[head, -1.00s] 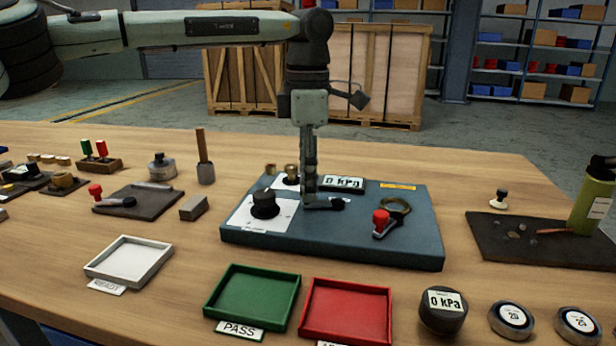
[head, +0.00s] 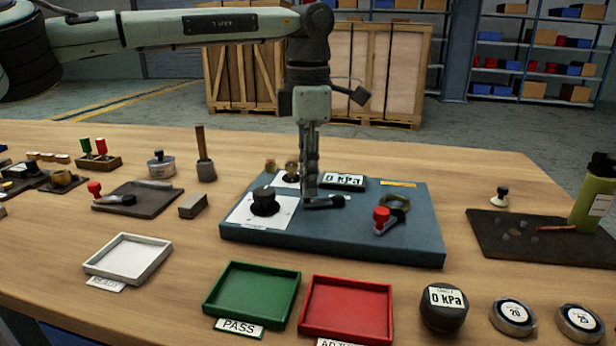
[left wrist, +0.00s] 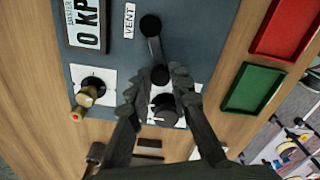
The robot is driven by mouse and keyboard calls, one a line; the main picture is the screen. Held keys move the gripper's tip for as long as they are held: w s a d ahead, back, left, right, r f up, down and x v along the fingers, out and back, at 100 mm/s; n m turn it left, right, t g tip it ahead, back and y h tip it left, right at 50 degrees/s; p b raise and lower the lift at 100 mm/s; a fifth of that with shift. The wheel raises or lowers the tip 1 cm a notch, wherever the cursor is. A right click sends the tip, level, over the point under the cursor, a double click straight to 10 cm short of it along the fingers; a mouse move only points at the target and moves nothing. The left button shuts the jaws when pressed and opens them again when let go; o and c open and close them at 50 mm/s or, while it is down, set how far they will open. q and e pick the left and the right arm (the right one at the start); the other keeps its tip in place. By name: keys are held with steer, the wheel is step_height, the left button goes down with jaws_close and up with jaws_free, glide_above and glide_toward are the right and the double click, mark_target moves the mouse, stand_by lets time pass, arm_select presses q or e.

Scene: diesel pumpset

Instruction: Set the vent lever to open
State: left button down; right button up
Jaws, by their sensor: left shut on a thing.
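The vent lever (head: 325,202) is a short black bar on the blue panel (head: 410,243), below the 0 kPa display. In the left wrist view the lever (left wrist: 155,50) has a round black knob at each end, with the VENT label (left wrist: 129,21) beside its far end. My left gripper (head: 309,194) points straight down at the lever's left end in the head view. In the left wrist view its fingers (left wrist: 156,84) flank the lever's near end and are shut on it; the exact contact is partly hidden. My right gripper is not in view.
A black knob (head: 264,202) on a white plate sits left of the lever, close to my fingers. A red-handled valve (head: 382,218) is to the right. Green (head: 252,293) and red (head: 347,308) trays lie in front. A brass fitting (left wrist: 86,97) stands on the panel.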

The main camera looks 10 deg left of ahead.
arm_select(q)
steer(key=n, duration=0.1)
steer(key=s+d+n+b, duration=0.1)
steer(key=n, duration=0.1)
steer(key=s+n+b, duration=0.1)
steer(key=n, duration=0.1)
steer(key=shift+d+f, duration=0.1)
steer(key=shift+d, duration=0.1)
steer(key=shift+s+d+n+b, duration=0.25)
steer(key=shift+d+n+b, duration=0.2)
steer(key=shift+n, duration=0.65)
steer(key=shift+s+d+n+b, duration=0.2)
steer(key=shift+d+n+b, duration=0.15)
steer(key=shift+n, duration=0.75)
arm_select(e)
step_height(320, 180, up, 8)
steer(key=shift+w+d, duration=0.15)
arm_select(q)
steer(key=shift+d+r, duration=0.1)
steer(key=shift+r, duration=0.1)
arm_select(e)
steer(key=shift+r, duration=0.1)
arm_select(q)
steer(key=c, duration=1.4)
jaws_free()
steer(key=shift+o, duration=0.2)
steer(key=shift+r, duration=0.2)
step_height(320, 180, up, 12)
steer(key=shift+f, duration=0.25)
steer(key=shift+s, duration=0.1)
